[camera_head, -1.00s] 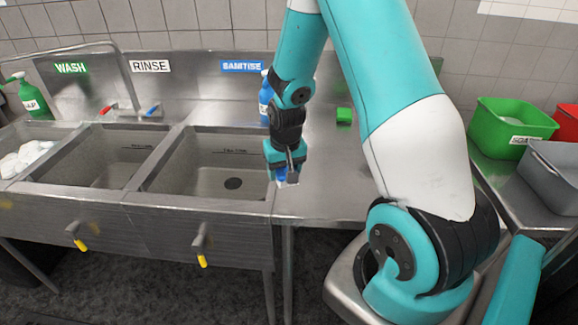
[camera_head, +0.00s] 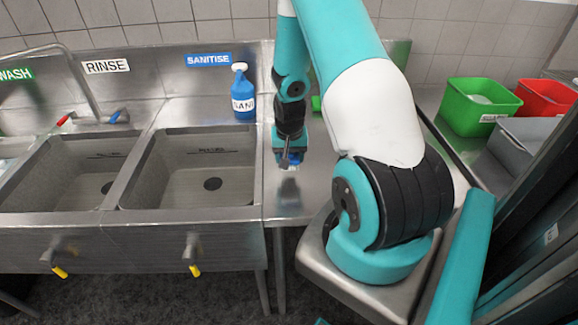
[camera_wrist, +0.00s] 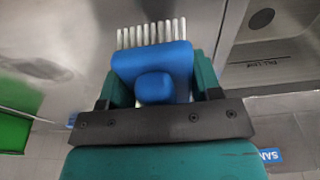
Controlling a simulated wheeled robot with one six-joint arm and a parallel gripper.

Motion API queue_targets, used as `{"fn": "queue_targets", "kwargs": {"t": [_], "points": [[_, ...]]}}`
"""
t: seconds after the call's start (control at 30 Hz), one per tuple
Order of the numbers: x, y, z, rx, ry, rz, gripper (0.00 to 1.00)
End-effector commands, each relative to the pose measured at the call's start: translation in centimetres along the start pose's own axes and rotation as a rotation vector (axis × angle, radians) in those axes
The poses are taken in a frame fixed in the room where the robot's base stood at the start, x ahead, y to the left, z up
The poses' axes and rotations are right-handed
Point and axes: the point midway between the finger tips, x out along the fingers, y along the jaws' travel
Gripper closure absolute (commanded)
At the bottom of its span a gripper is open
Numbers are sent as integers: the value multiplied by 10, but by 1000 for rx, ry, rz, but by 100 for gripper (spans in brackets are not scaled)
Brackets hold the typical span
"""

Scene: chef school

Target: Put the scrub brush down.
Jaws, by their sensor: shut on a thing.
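The scrub brush (camera_wrist: 152,60) has a blue body with a round knob and pale bristles. In the wrist view it sits between the two teal fingers of my gripper (camera_wrist: 155,80), which is shut on it. The bristles point away from the gripper. In the head view my gripper (camera_head: 289,158) hangs over the steel counter (camera_head: 290,203), just right of the sanitise sink. I cannot tell whether the bristles touch the counter.
The sanitise sink (camera_head: 175,190) and rinse sink (camera_head: 60,190) lie to the left. A blue spray bottle (camera_head: 243,100) stands behind. A green tub (camera_head: 470,112), a red tub (camera_head: 545,98) and a grey tub (camera_head: 520,145) are at the right. The counter's front part is bare.

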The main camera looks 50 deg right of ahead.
Motion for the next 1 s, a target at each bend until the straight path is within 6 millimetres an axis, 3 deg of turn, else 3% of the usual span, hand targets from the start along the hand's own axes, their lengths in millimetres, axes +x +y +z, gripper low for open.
{"fn": "queue_targets", "kwargs": {"t": [0.5, 0.93, 0.97, 1.0], "points": [[56, 1, 8, 2, 0, 0, 68], [64, 1, 9, 2, 1, 0, 68], [64, 1, 9, 2, 1, 0, 40], [63, 1, 9, 2, 1, 0, 30]]}}
